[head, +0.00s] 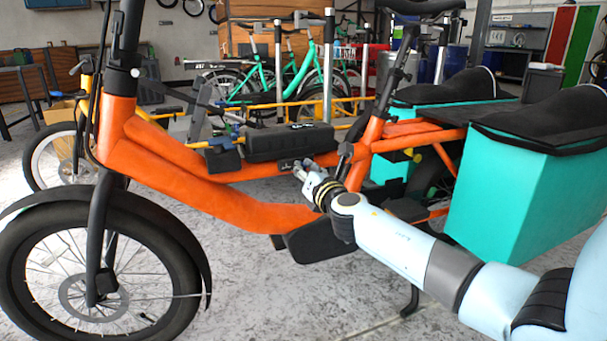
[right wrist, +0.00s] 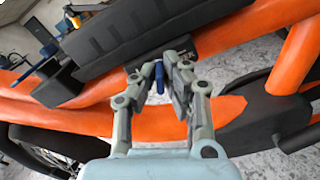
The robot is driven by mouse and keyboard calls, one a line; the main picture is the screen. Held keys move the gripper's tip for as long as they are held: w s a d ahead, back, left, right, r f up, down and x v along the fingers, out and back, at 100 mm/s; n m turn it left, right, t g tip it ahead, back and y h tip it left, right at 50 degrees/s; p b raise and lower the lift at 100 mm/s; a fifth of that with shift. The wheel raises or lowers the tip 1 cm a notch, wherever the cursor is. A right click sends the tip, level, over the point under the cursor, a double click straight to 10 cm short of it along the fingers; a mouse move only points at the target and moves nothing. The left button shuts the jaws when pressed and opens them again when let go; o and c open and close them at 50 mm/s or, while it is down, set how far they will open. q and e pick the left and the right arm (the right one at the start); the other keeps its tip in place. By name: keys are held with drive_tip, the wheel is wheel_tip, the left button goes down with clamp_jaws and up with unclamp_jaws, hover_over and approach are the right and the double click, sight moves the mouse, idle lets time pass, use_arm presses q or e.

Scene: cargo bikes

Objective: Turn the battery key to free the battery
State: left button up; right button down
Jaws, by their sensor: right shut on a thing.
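The battery (head: 290,142) is a long black block lying along the orange bike's lower frame tube. In the right wrist view the battery (right wrist: 118,38) fills the upper middle. My right gripper (head: 302,172) is at the frame tube just below the battery. In the right wrist view the right gripper (right wrist: 158,72) is shut on the blue battery key (right wrist: 159,78), whose narrow grip shows between the fingertips. The key's far end and the keyhole are hidden by the fingers. A dark plate sits on the tube beside the fingers. My left gripper is not in view.
The orange cargo bike (head: 225,185) stands across the view, with teal panniers (head: 500,190) at the right. A black bracket (head: 223,158) sits at the battery's left end. More bikes stand behind. Grey floor in front is free.

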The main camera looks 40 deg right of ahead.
drive_tip(key=m, duration=0.1)
drive_tip(key=m+b, duration=0.1)
drive_tip(key=m, duration=0.2)
drive_tip(key=shift+f+m+b, duration=0.25)
drive_tip(key=shift+m+b, duration=0.05)
drive_tip(key=m+b, duration=0.1)
drive_tip(key=m, duration=0.1)
drive_tip(key=shift+m, duration=0.4)
drive_tip(key=shift+m+b, duration=0.4)
drive_tip(key=shift+m, duration=0.5)
drive_tip(key=m+b, duration=0.1)
drive_tip(key=m, duration=0.2)
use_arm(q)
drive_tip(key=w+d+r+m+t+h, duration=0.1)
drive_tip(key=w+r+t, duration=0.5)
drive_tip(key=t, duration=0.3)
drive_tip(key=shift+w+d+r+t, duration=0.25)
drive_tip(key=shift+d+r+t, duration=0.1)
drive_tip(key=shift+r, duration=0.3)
use_arm(e)
drive_tip(key=shift+m, duration=0.6)
drive_tip(key=c, duration=1.4)
unclamp_jaws()
drive_tip(key=shift+d+r, duration=0.1)
drive_tip(key=shift+c, duration=0.2)
